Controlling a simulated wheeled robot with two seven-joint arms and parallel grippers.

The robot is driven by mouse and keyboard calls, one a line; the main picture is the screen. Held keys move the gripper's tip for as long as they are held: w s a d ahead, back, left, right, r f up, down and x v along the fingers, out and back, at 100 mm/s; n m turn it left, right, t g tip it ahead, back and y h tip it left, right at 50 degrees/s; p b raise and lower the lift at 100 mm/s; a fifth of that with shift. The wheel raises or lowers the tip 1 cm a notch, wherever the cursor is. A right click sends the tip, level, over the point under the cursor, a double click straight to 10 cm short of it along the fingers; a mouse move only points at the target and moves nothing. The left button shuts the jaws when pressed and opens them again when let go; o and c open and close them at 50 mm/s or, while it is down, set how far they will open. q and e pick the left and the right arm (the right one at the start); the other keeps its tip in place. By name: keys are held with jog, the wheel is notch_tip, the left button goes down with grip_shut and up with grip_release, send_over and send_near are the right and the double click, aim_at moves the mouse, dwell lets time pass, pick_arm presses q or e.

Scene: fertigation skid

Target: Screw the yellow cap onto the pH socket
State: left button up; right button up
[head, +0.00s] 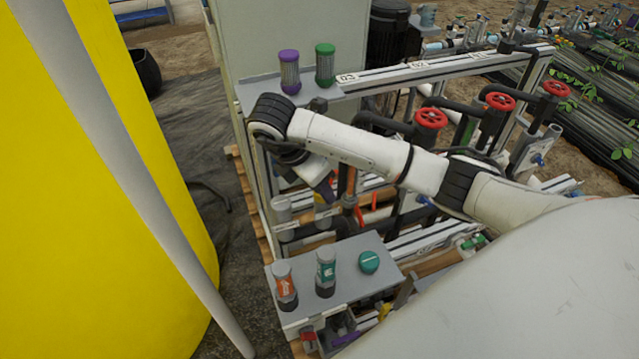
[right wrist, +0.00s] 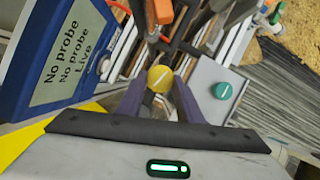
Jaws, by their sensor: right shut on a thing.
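The yellow cap (right wrist: 160,77) sits between the two dark purple fingers of my right gripper (right wrist: 160,94) in the right wrist view, and the gripper is shut on it. A pale cylindrical part shows just below the cap between the fingers; I cannot tell whether it is the pH socket or whether the cap touches it. In the head view my right gripper (head: 326,188) points down over the pipework of the skid, above the lower shelf. The cap is hidden there. No pH label is readable. My left gripper is not in view.
The lower shelf (head: 352,290) holds an orange-labelled bottle (head: 285,286), a teal-labelled bottle (head: 325,272) and a teal cap (head: 368,262). Purple (head: 289,72) and green (head: 325,66) capped probes stand on the upper shelf. A display (right wrist: 60,62) reads "No probe". Red valve wheels (head: 431,118) stand right.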

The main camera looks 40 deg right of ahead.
jog(key=shift+r+m+p, duration=0.1)
jog(key=shift+m+p, duration=0.3)
jog(key=shift+p, duration=0.05)
jog(key=shift+m+g, duration=0.3)
jog(key=shift+m, duration=0.1)
jog(key=shift+w+m+p, duration=0.1)
jog(key=shift+m+p, duration=0.35)
jog(key=shift+m, duration=0.05)
jog(key=o, duration=1)
